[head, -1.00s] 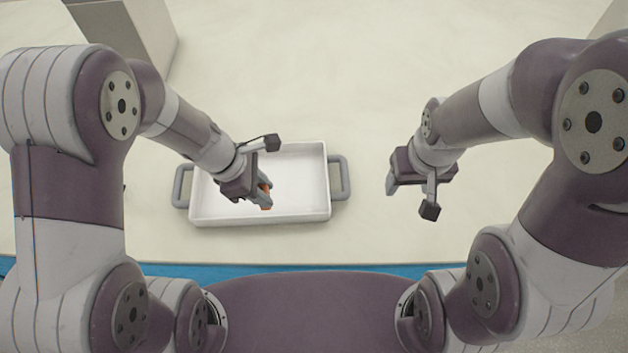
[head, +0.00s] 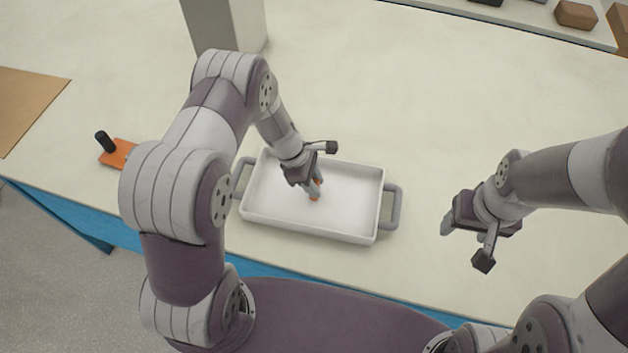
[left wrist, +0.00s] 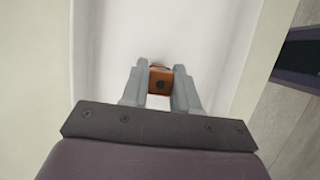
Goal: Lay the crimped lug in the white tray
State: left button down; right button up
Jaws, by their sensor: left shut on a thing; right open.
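The white tray (head: 345,229) with grey side handles stands on the table in front of me. My left gripper (head: 314,190) is over the inside of the tray, shut on the small orange-copper lug (head: 316,197). In the left wrist view the lug (left wrist: 160,82) sits between the two grey fingers of the left gripper (left wrist: 160,85), with a dark round spot on its face. I cannot tell whether the lug touches the tray floor. My right gripper (head: 462,232) is open and empty, to the right of the tray above the table.
An orange tool with a black knob (head: 116,153) lies on the table at the left. A brown board (head: 25,105) is at the far left. A grey post (head: 228,25) stands behind the tray. A shelf with dark and brown blocks (head: 576,15) is at the back right. The table between is clear.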

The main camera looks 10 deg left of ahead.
pick_arm(q)
jog(key=shift+s+f, duration=0.1)
jog(key=shift+f, duration=0.1)
jog(key=c, duration=0.8)
grip_release()
jog(key=shift+c, duration=0.2)
jog(key=shift+r, duration=0.1)
jog(key=shift+r, duration=0.3)
jog(key=v, duration=1.2)
jog(key=s+a+r+m+t+y, duration=0.1)
jog(key=s+r+m+y, duration=0.3)
jog(key=s+m, duration=0.9)
notch_tip(320, 180, up, 3)
jog(key=m+b, duration=0.1)
jog(key=m, duration=0.4)
jog(key=shift+s+r+y, duration=0.2)
jog(key=shift+s+y, duration=0.1)
